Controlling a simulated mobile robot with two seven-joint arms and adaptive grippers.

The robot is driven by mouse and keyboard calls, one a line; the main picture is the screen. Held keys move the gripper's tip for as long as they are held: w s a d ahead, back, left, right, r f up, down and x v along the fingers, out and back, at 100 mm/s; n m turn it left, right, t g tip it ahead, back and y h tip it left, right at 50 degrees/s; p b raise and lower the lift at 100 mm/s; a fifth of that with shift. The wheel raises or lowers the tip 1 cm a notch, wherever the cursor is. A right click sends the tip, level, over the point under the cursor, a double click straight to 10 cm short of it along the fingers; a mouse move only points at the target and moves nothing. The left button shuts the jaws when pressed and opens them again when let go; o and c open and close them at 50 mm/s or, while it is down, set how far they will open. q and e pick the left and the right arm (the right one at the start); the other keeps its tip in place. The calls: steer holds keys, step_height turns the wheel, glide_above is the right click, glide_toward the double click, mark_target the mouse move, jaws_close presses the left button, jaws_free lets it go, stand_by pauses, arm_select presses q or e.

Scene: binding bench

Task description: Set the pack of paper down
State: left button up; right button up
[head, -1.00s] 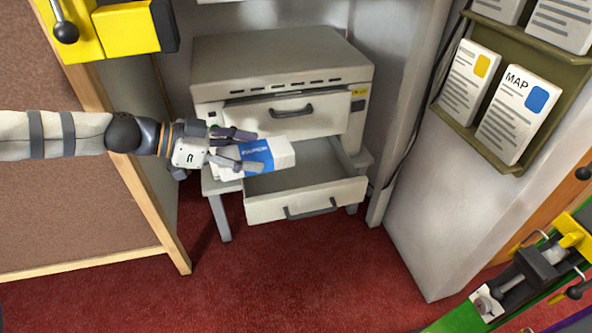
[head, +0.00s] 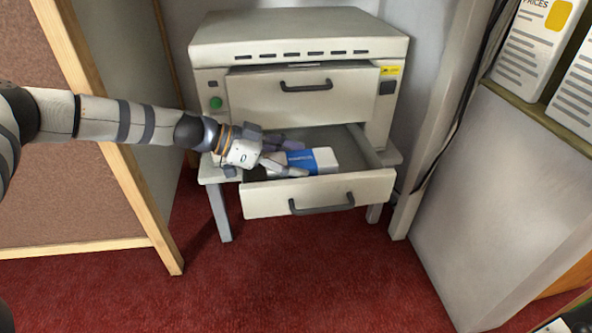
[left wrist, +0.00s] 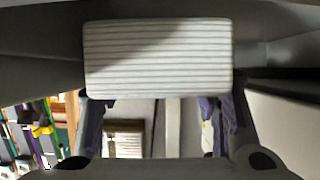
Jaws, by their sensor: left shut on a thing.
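The pack of paper (head: 318,160), white with a blue label, is in the open lower drawer (head: 262,199) of the grey machine in the head view. My left gripper (head: 287,160) is shut on the pack and reaches over the drawer's left side. In the left wrist view the striped end of the pack (left wrist: 158,58) lies across both fingers. I cannot tell whether the pack's underside touches the drawer floor. My right gripper is not in view.
The machine (head: 300,35) has a shut upper drawer (head: 300,92) above the open one. A wood-framed board (head: 65,190) stands at the left, and a grey cabinet side (head: 500,190) with a leaflet rack (head: 545,115) at the right. Red floor (head: 300,270) is clear in front.

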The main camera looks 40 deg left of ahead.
arm_select(q)
steer(key=shift+f, duration=0.3)
steer(key=shift+f, duration=0.1)
steer(key=shift+f+b, duration=0.5)
steer(key=shift+b, duration=0.25)
steer(key=o, duration=1.1)
